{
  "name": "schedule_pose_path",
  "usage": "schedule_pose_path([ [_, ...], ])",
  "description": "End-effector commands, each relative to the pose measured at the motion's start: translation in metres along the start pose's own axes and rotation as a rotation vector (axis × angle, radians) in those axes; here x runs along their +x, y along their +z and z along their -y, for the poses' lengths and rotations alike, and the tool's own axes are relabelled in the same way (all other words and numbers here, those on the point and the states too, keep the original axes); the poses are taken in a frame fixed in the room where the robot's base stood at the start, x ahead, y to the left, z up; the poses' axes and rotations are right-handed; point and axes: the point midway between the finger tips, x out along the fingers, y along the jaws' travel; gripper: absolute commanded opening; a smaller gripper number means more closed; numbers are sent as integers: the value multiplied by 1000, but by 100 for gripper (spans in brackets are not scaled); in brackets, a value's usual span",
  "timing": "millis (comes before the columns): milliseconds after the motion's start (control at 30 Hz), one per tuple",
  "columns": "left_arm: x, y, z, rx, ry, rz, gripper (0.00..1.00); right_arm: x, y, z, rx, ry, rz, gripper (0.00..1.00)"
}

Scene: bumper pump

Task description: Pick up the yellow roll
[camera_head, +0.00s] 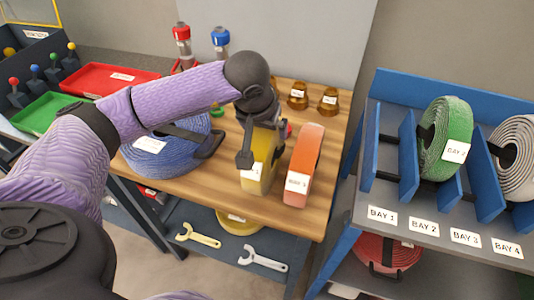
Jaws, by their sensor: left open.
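The yellow roll (258,178) stands upright on the wooden tabletop, with a white label on its near side. My left gripper (262,148) is at the upper part of the yellow roll from above, its jaws open. One dark finger shows at the roll's left side; the other finger is mostly hidden. The gripper covers the roll's top, so I cannot tell whether the fingers touch it. My right gripper is not in view.
An orange roll (305,160) stands close to the right. A blue coil (165,157) lies to the left. Brass fittings (298,99) stand behind. A blue rack (408,150) with green and white rolls is at the right. Wrenches (262,259) lie on the lower shelf.

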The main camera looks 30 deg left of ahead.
Motion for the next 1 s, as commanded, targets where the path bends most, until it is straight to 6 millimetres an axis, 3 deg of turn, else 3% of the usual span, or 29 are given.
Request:
schedule_pose_path([
  [133,24,1,-1,-1,1,1,100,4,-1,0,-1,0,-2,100],
  [367,25,0,0,-1,1,0,100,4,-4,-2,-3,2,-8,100],
  [833,25,0,0,-1,1,0,0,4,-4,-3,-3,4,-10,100],
  [1000,25,0,0,-2,1,0,0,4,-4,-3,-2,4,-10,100],
])
